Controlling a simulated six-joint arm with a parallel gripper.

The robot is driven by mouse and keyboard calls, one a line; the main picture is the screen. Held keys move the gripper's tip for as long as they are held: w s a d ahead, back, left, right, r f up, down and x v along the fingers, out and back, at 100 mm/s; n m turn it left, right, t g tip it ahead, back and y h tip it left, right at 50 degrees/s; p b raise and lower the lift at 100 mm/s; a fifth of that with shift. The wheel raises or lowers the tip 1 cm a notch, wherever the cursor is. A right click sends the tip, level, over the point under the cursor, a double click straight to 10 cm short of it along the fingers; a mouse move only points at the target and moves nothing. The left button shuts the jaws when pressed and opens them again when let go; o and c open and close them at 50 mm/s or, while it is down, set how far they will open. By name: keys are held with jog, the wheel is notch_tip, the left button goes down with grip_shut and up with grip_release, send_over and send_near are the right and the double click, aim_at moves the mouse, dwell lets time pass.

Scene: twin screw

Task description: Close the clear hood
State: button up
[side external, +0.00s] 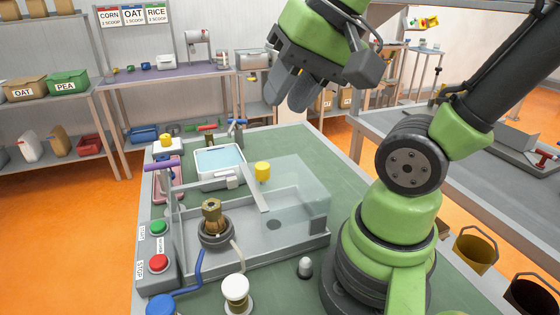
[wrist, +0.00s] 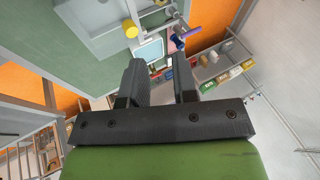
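The clear hood (side external: 298,188) is a see-through panelled cover on a grey tray-like housing (side external: 290,238) on the green bench. Its panels rise above the housing, with a pale strip slanting through them; its exact angle is hard to tell. A purple bar (side external: 162,165) stands at the housing's left end; a purple piece also shows in the wrist view (wrist: 188,34). A brass-coloured part (side external: 212,213) sits in a dark ring at the housing's left. My gripper (side external: 292,90) is above and behind the hood, clear of it. In the wrist view its two fingers (wrist: 158,68) are apart with nothing between them.
A green button (side external: 159,227) and red button (side external: 158,262) are left of the housing. A white-topped knob (side external: 235,288) is in front. My arm's base stands close on the right.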

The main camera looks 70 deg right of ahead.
jog(key=d+m, duration=0.1)
jog(key=m, duration=0.1)
jog(key=d+f+m+g, duration=0.1)
jog(key=d+m, duration=0.1)
jog(key=m, duration=0.1)
jog(key=w+d+m+g, duration=0.1)
jog(key=d+m, duration=0.1)
jog(key=shift+w+d+f, duration=0.1)
jog(key=shift+d+f, duration=0.1)
jog(key=shift+f, duration=0.2)
grip_shut()
jog(key=s+d+f+m+y, duration=0.1)
jog(key=d+f+m+y, duration=0.15)
jog(key=d+m, duration=0.65)
jog(key=m, duration=0.2)
send_over(279, 179)
jog(key=s+d, duration=0.3)
jog(key=shift+g+h, duration=0.25)
jog(key=shift+g, duration=0.15)
notch_tip(279, 179, down, 10)
jog(key=shift+r, duration=0.1)
jog(key=shift+w+a, duration=1.05)
jog(key=shift+w, duration=0.05)
jog(key=shift+w+a, duration=0.35)
jog(key=w+a, duration=1)
jog(key=shift+w+a, duration=0.1)
